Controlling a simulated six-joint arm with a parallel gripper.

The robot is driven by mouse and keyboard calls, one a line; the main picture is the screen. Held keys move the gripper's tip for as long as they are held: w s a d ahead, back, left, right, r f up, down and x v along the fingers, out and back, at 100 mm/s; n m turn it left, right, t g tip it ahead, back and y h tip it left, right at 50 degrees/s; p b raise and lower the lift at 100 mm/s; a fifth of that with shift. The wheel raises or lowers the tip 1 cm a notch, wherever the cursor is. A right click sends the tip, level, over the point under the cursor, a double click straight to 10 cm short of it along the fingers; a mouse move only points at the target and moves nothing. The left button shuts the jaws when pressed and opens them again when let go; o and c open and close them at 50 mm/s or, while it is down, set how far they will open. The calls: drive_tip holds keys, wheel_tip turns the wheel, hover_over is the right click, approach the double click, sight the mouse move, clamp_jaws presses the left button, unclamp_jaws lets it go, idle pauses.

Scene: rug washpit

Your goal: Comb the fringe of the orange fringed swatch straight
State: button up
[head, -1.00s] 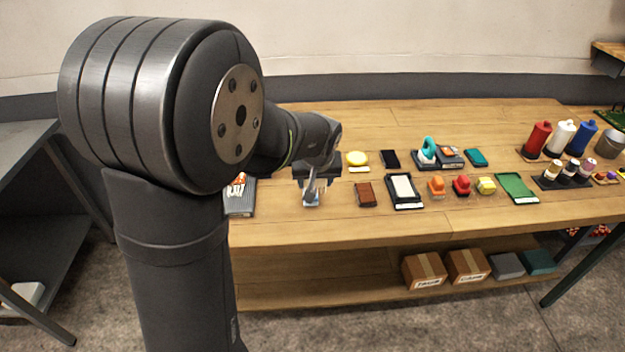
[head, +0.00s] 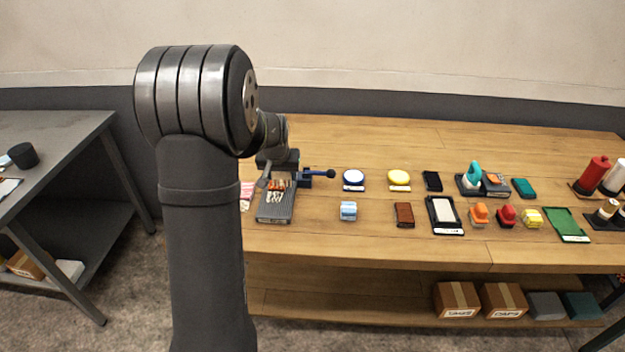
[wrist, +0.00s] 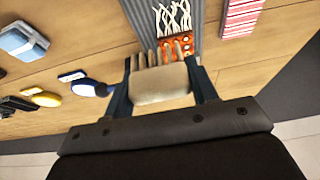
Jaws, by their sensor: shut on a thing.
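The orange fringed swatch (head: 278,184) lies on a grey ribbed board (head: 274,214) near the table's left end. Its white fringe (wrist: 172,17) spreads in wavy, crossing strands in the wrist view, pointing away from my gripper. My gripper (wrist: 161,76) is shut on a beige comb (wrist: 161,88), whose blunt tines point toward the swatch and overlap its orange part in that view. I cannot tell whether the tines touch it. In the head view my gripper (head: 278,166) is at the swatch's back end.
A red-and-white striped piece (wrist: 242,18) lies beside the board. A light blue block (head: 348,211), a round blue-rimmed item (head: 353,177) and a yellow disc (head: 399,177) stand to the right. Bare wood lies between board and block. A grey side table (head: 60,140) is left.

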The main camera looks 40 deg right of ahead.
sight(275, 197)
drive_tip(key=shift+w+a+f, duration=0.15)
drive_tip(key=shift+w+a, duration=0.2)
drive_tip(key=shift+w, duration=0.25)
drive_tip(key=shift+w+a+f, duration=0.15)
drive_tip(key=shift+w+a, duration=0.15)
drive_tip(key=shift+w, duration=0.25)
drive_tip(key=shift+f, duration=1.9)
drive_tip(key=shift+f, duration=0.6)
drive_tip(key=shift+s+a, duration=0.1)
drive_tip(key=shift+s, duration=0.05)
drive_tip(key=shift+s+a, duration=0.2)
drive_tip(key=shift+s+a, duration=1.25)
drive_tip(key=shift+s, duration=0.05)
drive_tip(key=shift+s+a, duration=0.15)
drive_tip(key=shift+a, duration=0.05)
drive_tip(key=shift+r, duration=0.1)
idle(0.3)
